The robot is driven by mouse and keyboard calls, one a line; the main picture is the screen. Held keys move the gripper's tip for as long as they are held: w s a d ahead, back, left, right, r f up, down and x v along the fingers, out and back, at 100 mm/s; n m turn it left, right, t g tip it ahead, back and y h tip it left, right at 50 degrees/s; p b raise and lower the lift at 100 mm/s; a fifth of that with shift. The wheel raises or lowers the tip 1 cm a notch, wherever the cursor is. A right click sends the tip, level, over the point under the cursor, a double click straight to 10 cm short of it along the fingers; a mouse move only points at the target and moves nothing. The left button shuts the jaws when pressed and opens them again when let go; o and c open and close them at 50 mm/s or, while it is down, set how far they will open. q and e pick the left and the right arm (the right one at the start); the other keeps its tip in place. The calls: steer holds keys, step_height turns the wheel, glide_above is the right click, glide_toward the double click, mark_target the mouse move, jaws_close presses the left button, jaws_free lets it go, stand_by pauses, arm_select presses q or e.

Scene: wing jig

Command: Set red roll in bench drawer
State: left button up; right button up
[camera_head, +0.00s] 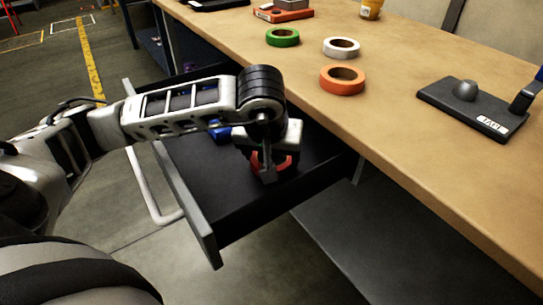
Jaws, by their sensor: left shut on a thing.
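The red roll (285,163) is inside the open bench drawer (245,215), low over its black floor. I cannot tell whether the roll touches the floor. My left gripper (266,172) reaches down into the drawer and is shut on the red roll. Its fingers hide part of the roll. The drawer is pulled out from under the wooden bench, with its grey front facing the lower left. My right gripper is not in view.
A blue item (220,133) lies in the drawer behind my gripper. On the bench top (400,120) are green (283,37), white (341,47) and orange (342,80) rolls. A black tape base (474,108) stands at the right. A drawer handle (150,190) sticks out at the left.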

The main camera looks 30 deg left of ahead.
arm_select(q)
steer(key=shift+f, duration=0.35)
steer(key=shift+f, duration=0.15)
steer(key=o, duration=1)
